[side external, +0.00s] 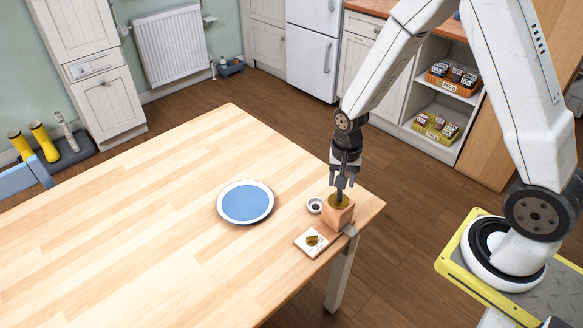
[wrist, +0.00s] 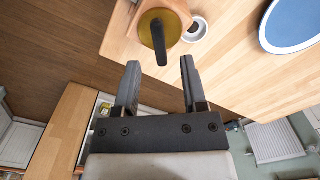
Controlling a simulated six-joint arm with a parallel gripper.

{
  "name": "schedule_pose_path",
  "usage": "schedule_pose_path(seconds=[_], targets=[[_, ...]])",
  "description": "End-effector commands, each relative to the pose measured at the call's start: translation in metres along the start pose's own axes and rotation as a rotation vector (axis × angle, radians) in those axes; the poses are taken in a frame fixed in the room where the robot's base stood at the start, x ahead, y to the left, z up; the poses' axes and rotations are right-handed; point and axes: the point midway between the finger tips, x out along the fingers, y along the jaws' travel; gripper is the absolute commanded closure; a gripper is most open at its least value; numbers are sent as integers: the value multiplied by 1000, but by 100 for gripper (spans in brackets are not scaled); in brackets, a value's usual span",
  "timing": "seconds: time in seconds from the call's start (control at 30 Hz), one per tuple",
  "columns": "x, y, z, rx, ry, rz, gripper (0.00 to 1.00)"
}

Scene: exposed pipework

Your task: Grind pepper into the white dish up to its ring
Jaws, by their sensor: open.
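The pepper grinder (side external: 340,214) is a wooden block with a round brass-coloured top and a dark handle; it stands upright near the table's corner. In the wrist view its brass top (wrist: 172,20) and dark handle (wrist: 159,42) show. The white dish (side external: 315,205) is small and round, just left of the grinder, with something dark in it; it also shows in the wrist view (wrist: 204,30). I cannot make out its ring. My gripper (side external: 342,184) is open, pointing down over the grinder. The handle's end appears between the fingertips (wrist: 160,62); I see no grip on it.
A blue plate with a white rim (side external: 246,203) lies left of the dish. The wooden table's (side external: 120,230) left part is clear. The table edge is close to the grinder.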

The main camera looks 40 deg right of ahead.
Motion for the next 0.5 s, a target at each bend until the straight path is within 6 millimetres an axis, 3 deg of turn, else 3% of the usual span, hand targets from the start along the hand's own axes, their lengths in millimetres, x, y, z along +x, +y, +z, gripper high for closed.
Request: schedule_pose_path(seconds=[0.3,0.5], targets=[[-34,-1,-1,0,3,-3,46],[-45,0,0,0,2,-2,46]])
